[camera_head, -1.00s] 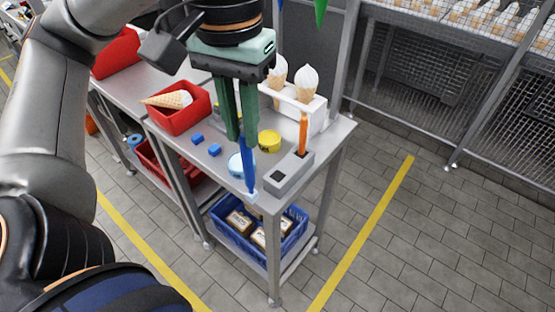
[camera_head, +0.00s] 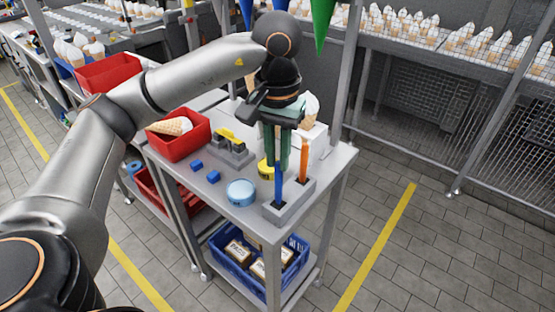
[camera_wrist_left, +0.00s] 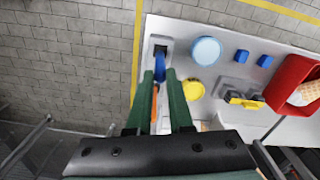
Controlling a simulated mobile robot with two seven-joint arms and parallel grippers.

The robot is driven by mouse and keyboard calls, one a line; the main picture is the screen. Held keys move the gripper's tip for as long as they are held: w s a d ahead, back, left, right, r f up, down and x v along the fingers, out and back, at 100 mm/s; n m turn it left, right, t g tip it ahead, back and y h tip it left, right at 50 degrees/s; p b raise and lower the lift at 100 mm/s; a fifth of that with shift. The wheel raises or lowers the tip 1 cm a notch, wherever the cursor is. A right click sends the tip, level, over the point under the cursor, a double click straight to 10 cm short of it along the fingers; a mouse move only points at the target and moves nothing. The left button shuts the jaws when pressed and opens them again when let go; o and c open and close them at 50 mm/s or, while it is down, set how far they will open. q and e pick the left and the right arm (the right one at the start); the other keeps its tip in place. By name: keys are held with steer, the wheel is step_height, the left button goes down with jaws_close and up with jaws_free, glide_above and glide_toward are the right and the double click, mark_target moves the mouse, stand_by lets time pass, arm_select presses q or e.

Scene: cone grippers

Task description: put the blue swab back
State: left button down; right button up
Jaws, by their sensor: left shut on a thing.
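The blue swab (camera_head: 278,184) is upright between the fingers of my left gripper (camera_head: 277,168), which is shut on it. Its lower end is at the near square socket of the grey holder (camera_head: 271,214) and appears to be inside it; its pale tip is hidden. In the left wrist view the blue swab (camera_wrist_left: 159,66) is between the green fingertips of the gripper (camera_wrist_left: 161,80), in line with the dark socket. An orange swab (camera_head: 304,158) stands upright in the holder's other socket. My right gripper is not in view.
A light-blue round tub (camera_head: 241,192) stands left of the holder, and a yellow tub (camera_head: 265,169) behind. Two blue blocks (camera_head: 213,177) and a red bin with a cone (camera_head: 178,143) are further left. A white cone stand (camera_head: 312,143) is behind the holder. The table edge is close.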

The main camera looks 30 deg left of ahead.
arm_select(q)
steer(key=shift+f, duration=0.5)
steer(key=shift+f, duration=0.2)
steer(key=c, duration=0.8)
jaws_free()
steer(key=shift+r, duration=0.15)
steer(key=shift+r, duration=0.25)
step_height(320, 180, up, 12)
steer(key=p, duration=0.3)
steer(key=shift+s+f, duration=0.1)
steer(key=shift+f, duration=0.05)
